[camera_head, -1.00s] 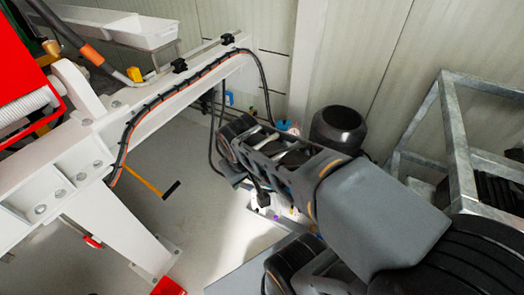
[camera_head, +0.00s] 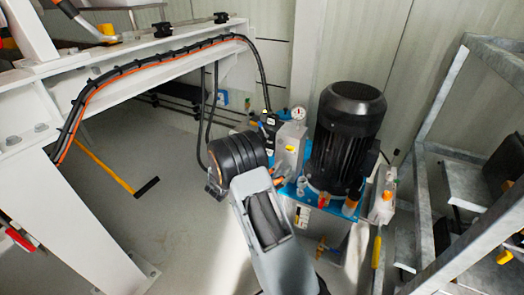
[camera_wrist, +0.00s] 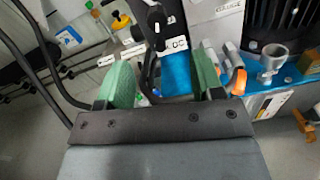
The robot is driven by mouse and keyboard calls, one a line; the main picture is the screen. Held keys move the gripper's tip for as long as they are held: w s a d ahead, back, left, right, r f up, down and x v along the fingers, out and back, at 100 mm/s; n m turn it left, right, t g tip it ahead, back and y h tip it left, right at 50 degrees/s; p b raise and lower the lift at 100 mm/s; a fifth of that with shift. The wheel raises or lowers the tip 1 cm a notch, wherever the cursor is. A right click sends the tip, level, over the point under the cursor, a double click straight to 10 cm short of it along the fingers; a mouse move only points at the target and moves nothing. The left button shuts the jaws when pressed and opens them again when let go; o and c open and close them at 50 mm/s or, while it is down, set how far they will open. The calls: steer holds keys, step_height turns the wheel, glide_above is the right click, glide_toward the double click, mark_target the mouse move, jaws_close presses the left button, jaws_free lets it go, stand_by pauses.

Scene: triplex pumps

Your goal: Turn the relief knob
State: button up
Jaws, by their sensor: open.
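The hydraulic unit shows in the head view: a blue-topped tank (camera_head: 318,192), a grey valve block (camera_head: 291,140) and a pressure gauge (camera_head: 293,127). No part is clearly recognisable as the relief knob. In the wrist view a black knob-like part (camera_wrist: 156,18) stands above a labelled piece (camera_wrist: 173,44); I cannot tell whether it is the relief knob. My gripper (camera_wrist: 164,78) is open, with green pads apart and nothing held between them. It points toward the unit. In the head view my wrist hides the fingers.
A large black motor (camera_head: 347,135) stands right of the valve block. A white beam (camera_head: 130,75) with cables runs at upper left, and black hoses (camera_head: 207,110) hang close to my wrist. A galvanised frame (camera_head: 440,150) stands at right. Open floor (camera_head: 180,230) lies at lower left.

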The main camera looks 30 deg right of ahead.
steer(key=shift+n, duration=0.3)
steer(key=b+x, duration=0.1)
steer(key=x, duration=0.3)
steer(key=b+x, duration=0.1)
steer(key=x, duration=0.4)
steer(key=b+x, duration=0.1)
steer(key=x, duration=0.3)
steer(key=shift+w+d+f, duration=0.15)
steer(key=shift+w+f, duration=0.05)
steer(key=shift+w, duration=0.3)
steer(key=shift+b, duration=0.35)
steer(key=c, duration=0.9)
